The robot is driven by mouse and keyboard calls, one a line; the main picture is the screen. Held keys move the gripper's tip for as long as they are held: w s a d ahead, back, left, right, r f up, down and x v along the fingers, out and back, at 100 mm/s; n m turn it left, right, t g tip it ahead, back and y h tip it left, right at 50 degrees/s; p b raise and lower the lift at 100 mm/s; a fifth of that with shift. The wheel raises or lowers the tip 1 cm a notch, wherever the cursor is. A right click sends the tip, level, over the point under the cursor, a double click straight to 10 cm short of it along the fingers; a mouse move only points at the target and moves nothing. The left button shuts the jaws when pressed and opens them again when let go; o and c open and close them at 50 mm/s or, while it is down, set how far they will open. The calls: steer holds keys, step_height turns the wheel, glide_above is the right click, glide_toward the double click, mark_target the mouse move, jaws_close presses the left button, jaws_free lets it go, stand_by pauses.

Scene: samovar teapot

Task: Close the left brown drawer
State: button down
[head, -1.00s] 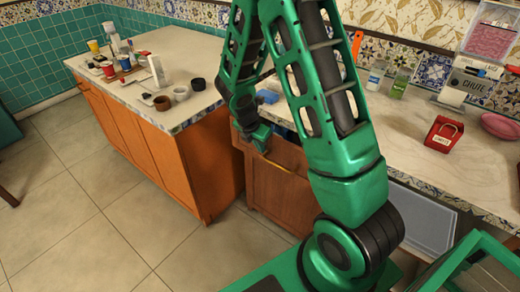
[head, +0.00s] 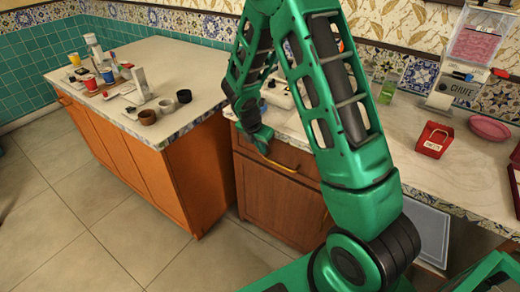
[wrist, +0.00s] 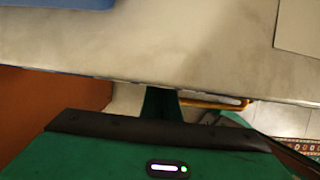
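The left brown drawer (head: 302,163) is at the top of the brown cabinet, below the counter edge, with a yellow handle (head: 279,164). Its front looks flush or nearly flush with the cabinet; my arm hides its right part, so a small gap cannot be ruled out. My gripper (head: 263,142) points down at the drawer's top left, touching or very close to its front. In the wrist view, the handle (wrist: 213,102) shows just past the counter edge, beside a dark green finger. Whether the fingers are open or shut is unclear.
The marble counter (head: 390,150) carries a red box (head: 434,139) and a pink plate (head: 489,128). An orange cabinet (head: 200,175) with cups on its top stands close on the left. Tiled floor (head: 90,230) is free at front left.

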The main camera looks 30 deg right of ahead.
steer(key=s+a+r, duration=0.4)
steer(key=a+r, duration=0.3)
steer(key=r, duration=0.2)
steer(key=s+d+r+m+g+y, duration=0.1)
steer(key=s+d+r+m, duration=0.45)
steer(key=s+m, duration=0.25)
steer(key=s+d+r+m+g, duration=0.1)
steer(key=s+d+r+m, duration=0.45)
steer(key=s+m, duration=0.25)
steer(key=s+d+r+m+y, duration=0.1)
steer(key=s+r+m+y, duration=0.1)
steer(key=s+m, duration=1.2)
steer(key=s, duration=0.3)
steer(key=shift+d+r+y, duration=0.15)
steer(key=shift+r+y, duration=0.2)
steer(key=shift+y, duration=0.05)
